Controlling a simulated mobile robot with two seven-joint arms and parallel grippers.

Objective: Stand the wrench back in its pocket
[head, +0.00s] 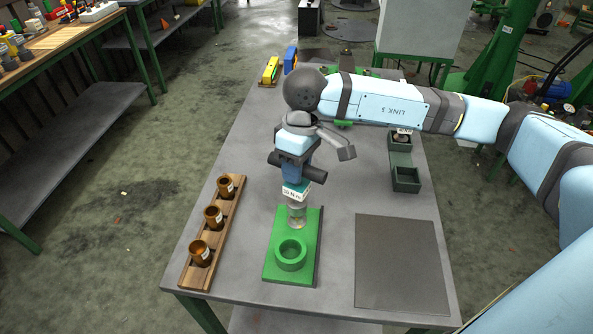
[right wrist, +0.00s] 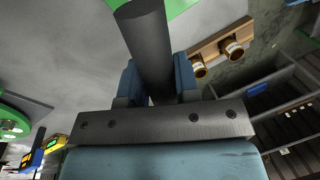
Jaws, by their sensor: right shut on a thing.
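My right gripper (head: 296,180) points down above the green fixture (head: 271,272), its blue fingers shut on the wrench. The wrench's dark grey round handle (head: 315,175) sticks out sideways from the fingers; it also shows between the fingers in the right wrist view (right wrist: 148,45). A teal block with a white label (head: 296,191) shows just below the fingers, and a grey cylinder (head: 296,216) below that; I cannot tell how these join the wrench. An open dark green pocket (head: 406,188) stands at the table's right side and looks empty. My left gripper is out of view.
A wooden rack (head: 186,272) with several brown cups lies at the left edge. A flat dark mat (head: 400,262) lies front right. A labelled item (head: 402,137) stands behind the pocket. Yellow (head: 270,70) and blue (head: 290,60) items stand at the back left.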

